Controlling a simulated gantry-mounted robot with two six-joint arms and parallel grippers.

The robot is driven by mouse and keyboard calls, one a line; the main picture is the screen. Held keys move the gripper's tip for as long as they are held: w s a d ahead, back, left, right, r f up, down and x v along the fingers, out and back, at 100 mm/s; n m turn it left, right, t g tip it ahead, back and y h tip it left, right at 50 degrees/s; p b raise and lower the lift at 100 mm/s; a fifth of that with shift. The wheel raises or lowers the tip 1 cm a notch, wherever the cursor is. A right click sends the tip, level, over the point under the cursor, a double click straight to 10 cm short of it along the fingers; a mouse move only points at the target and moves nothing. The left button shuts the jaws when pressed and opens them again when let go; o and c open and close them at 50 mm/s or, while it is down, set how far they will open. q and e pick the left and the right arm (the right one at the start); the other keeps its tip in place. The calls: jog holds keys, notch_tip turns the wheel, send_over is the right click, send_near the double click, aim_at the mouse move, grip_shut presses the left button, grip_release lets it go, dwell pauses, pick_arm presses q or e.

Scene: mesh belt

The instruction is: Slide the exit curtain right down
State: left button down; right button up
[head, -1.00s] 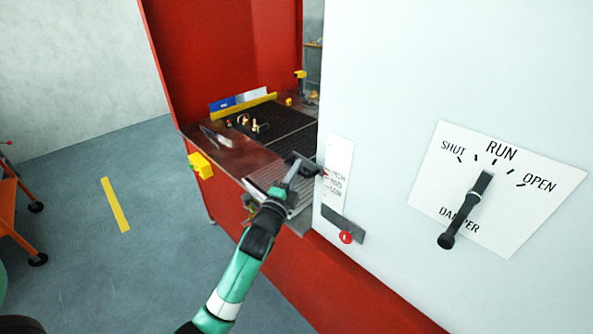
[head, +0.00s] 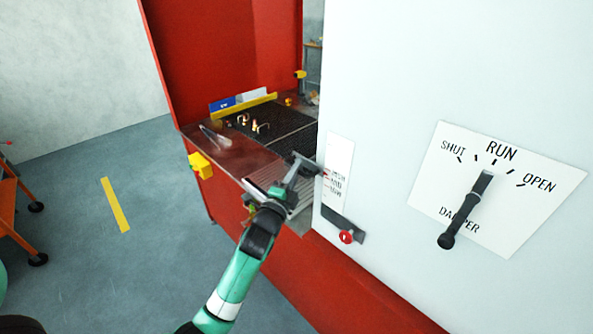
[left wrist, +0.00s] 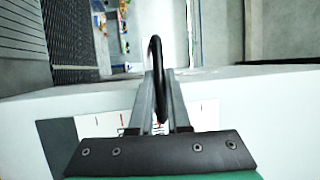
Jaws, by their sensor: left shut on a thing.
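The exit curtain itself cannot be made out clearly; the oven's white side wall hides the mouth. A white plate (head: 338,184) on that wall carries small height markings, with a red mark near its upper left edge. My left gripper (head: 306,166) is at the wall's edge beside the plate, above the metal outfeed. In the left wrist view a black curved handle (left wrist: 156,60) stands between the two fingers of the left gripper (left wrist: 162,85), which is shut on it. My right gripper is not in view.
A dark mesh belt (head: 285,125) with small copper-coloured parts runs beyond the gripper. A red knob (head: 346,237) and a damper lever (head: 465,212) are on the white wall. Floor at left is mostly clear.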

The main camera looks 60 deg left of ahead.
pick_arm(q)
notch_tip(320, 180, down, 11)
jog(key=b, duration=0.7)
jog(key=shift+r+b, duration=0.2)
jog(key=shift+b, duration=0.1)
jog(key=shift+f, duration=0.1)
jog(key=c, duration=1.1)
grip_release()
jog(key=shift+c, duration=0.2)
jog(key=shift+o, duration=1.2)
jog(key=shift+s, duration=0.1)
